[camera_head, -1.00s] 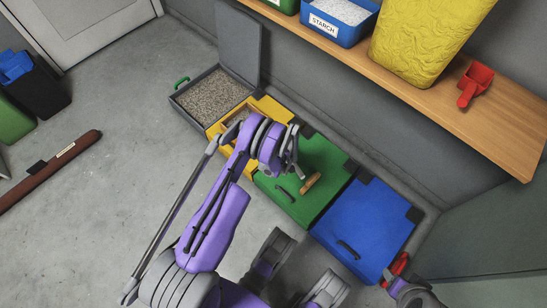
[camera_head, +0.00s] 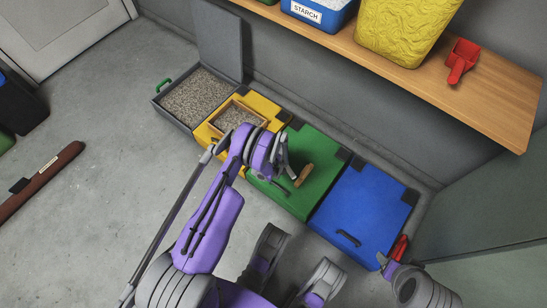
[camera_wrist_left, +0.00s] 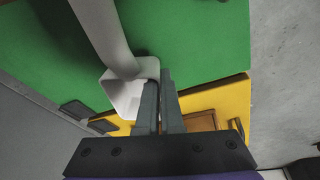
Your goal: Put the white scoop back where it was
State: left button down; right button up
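The white scoop (camera_wrist_left: 123,88) shows large in the left wrist view, its pale handle running up and left. My left gripper (camera_wrist_left: 159,85) has its fingers close together at the scoop's rim and appears shut on its wall. In the head view my left gripper (camera_head: 288,172) is above the green box (camera_head: 312,190). A tan piece (camera_head: 303,175) shows beside it; I cannot tell whether it belongs to the scoop. My right gripper (camera_head: 383,262) is at the lower right, near a red item (camera_head: 400,247); its fingers are too small to read.
A yellow box (camera_head: 203,137) with a wood-rimmed tray (camera_head: 226,108) of grain stands left of the green box. Beyond it is an open grey bin (camera_head: 158,103) of grain. A blue box (camera_head: 365,207) is to the right. A wooden shelf (camera_head: 505,125) holds a red scoop (camera_head: 461,62).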

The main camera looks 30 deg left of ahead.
pick_arm(q)
jog(key=shift+f, duration=0.45)
jog(key=shift+f, duration=0.6)
jog(key=c, duration=1)
grip_release()
jog(key=p+v, duration=0.2)
jog(key=v, duration=0.8)
jog(key=shift+d+r+p, duration=0.2)
jog(key=shift+r+p, duration=0.1)
jog(key=shift+r, duration=0.05)
